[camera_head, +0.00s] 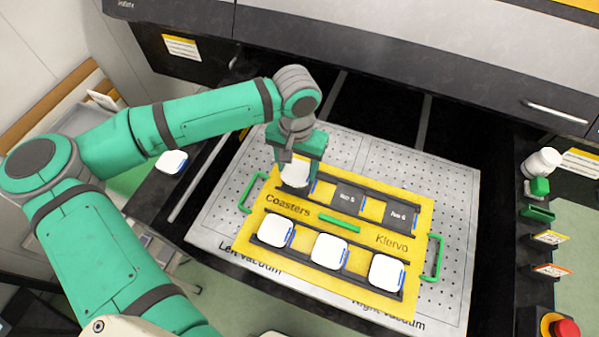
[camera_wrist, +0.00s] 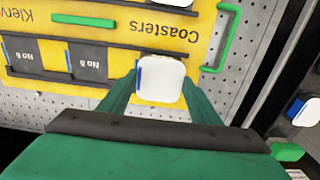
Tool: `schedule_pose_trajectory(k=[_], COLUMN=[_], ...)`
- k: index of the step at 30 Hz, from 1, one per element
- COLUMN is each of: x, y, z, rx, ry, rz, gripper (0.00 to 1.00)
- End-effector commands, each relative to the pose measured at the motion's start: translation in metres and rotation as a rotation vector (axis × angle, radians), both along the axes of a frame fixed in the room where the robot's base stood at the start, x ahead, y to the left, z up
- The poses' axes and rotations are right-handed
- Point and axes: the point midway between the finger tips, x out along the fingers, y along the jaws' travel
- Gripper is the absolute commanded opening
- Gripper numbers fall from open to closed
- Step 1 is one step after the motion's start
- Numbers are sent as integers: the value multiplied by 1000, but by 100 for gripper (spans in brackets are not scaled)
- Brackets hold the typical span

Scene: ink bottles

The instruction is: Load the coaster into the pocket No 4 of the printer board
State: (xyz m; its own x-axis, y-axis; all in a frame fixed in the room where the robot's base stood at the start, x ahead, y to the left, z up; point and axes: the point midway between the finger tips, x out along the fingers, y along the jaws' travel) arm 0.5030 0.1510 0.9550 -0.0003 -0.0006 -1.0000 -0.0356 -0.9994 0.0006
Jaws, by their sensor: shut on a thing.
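My gripper (camera_head: 296,165) is shut on a white coaster (camera_head: 295,177) with rounded corners, held flat at the left end of the back row of the yellow printer board (camera_head: 425,213). The wrist view shows the coaster (camera_wrist: 162,79) between my two green fingers, with a blue strip along its left edge. Pocket No 4 is not seen; the coaster and gripper cover that end of the row. Whether the coaster touches the board cannot be told. Pocket No 5 (camera_head: 347,199) and pocket No 6 (camera_head: 399,217) are empty and dark.
Three white coasters sit in the front row, including the middle one (camera_head: 329,251). Green handles (camera_head: 433,258) stand at the board's sides. The board lies on a perforated vacuum table (camera_head: 458,200). The printer body is behind.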

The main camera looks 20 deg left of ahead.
Motion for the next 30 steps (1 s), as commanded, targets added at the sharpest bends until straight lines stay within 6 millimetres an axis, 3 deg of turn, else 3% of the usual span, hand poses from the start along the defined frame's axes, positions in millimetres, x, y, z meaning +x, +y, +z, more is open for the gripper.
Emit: schedule_pose_trajectory(k=[5, 12, 18, 19, 21, 30], x=[8, 8, 8, 8, 8, 8], y=[-3, -2, -2, -2, -1, -1], z=[-10, -40, -41, -41, -41, -40], rx=[-1, 0, 1, 1, 1, 1], ry=[1, 1, -1, -1, -1, 0], rz=[0, 2, 1, 2, 4, 4], gripper=[31, 31, 31, 65, 76, 76])
